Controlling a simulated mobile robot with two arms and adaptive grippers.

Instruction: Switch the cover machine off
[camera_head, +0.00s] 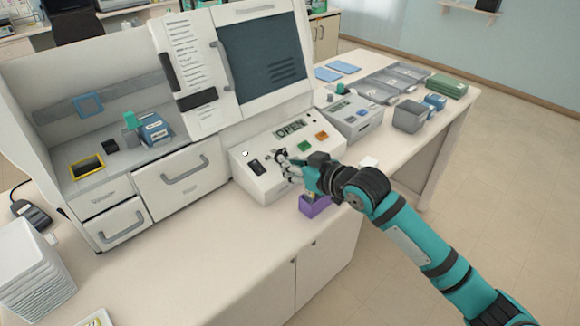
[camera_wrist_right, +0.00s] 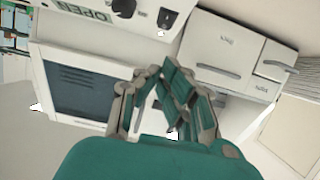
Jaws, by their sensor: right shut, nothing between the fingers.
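The cover machine (camera_head: 262,60) is a large white unit with a dark window. Its sloped front panel (camera_head: 245,180) carries a display reading OPEN (camera_head: 291,128), a green button (camera_head: 305,146), an orange button (camera_head: 321,136) and a black rocker switch (camera_head: 257,167). My right gripper (camera_head: 284,158) is shut and empty in front of the panel, just right of the switch. In the right wrist view, the fingers (camera_wrist_right: 165,82) are together, and the switch (camera_wrist_right: 165,18) shows upside down near the top edge, apart from them. Whether the fingers touch the panel cannot be told. My left gripper is not in view.
A purple block (camera_head: 314,205) stands on the counter under my right wrist. Right of the panel are a smaller grey-white device (camera_head: 355,124), a grey bin (camera_head: 409,117) and trays (camera_head: 385,82). A white stack (camera_head: 32,265) stands at front left.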

